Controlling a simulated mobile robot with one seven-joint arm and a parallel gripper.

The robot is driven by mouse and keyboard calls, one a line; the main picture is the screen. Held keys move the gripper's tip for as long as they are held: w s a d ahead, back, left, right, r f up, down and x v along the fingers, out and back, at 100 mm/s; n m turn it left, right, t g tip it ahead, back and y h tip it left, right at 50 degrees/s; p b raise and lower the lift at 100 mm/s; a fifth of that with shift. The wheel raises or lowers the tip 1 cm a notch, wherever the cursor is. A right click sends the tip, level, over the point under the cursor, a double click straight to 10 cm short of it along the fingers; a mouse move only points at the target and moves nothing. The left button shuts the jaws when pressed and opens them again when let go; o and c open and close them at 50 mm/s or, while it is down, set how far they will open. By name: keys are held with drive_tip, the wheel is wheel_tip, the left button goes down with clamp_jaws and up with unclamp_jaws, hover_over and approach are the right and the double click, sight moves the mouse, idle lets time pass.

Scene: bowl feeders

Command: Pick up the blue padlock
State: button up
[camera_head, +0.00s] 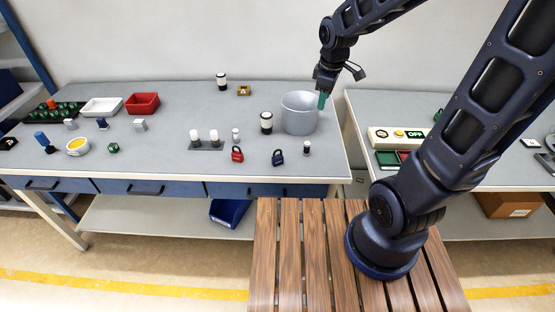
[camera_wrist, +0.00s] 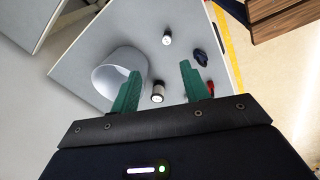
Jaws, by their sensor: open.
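The blue padlock (camera_head: 278,158) lies on the grey table near its front edge, right of a red padlock (camera_head: 237,154). In the wrist view the blue padlock (camera_wrist: 200,57) is a small dark shape beyond the right fingertip, apart from it. My gripper (camera_head: 322,100) is above the table's right end, by the grey bin. In the wrist view my gripper (camera_wrist: 158,80) shows two green fingers spread apart with nothing held between them. The red padlock is partly hidden behind the right finger there.
A grey round bin (camera_head: 299,114) stands near my gripper, behind the padlock. A black-and-white cylinder (camera_head: 266,123), a small metal piece (camera_head: 307,149) and a holder with white-topped pegs (camera_head: 205,146) are nearby. A gap separates this table from the right one (camera_head: 490,178).

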drive_tip(key=a+f+n+g, duration=0.1)
drive_tip(key=a+f+n, duration=0.4)
drive_tip(key=a+f, duration=0.15)
drive_tip(key=n+g, duration=0.1)
drive_tip(key=n, duration=0.4)
hover_over(277, 156)
wheel_tip(277, 156, down, 7)
drive_tip(key=shift+h, duration=0.3)
drive_tip(key=shift+w+d+f, duration=0.1)
drive_tip(key=shift+w+f, duration=0.1)
drive_tip(key=shift+f, duration=1.2)
drive_tip(key=shift+w+f, duration=0.15)
drive_tip(key=shift+f, duration=1.2)
drive_tip(key=f, duration=0.2)
drive_tip(key=s+f, duration=0.1)
drive_tip(key=f, duration=0.1)
drive_tip(key=shift+w+f, duration=0.1)
drive_tip(key=shift+f, duration=0.55)
clamp_jaws()
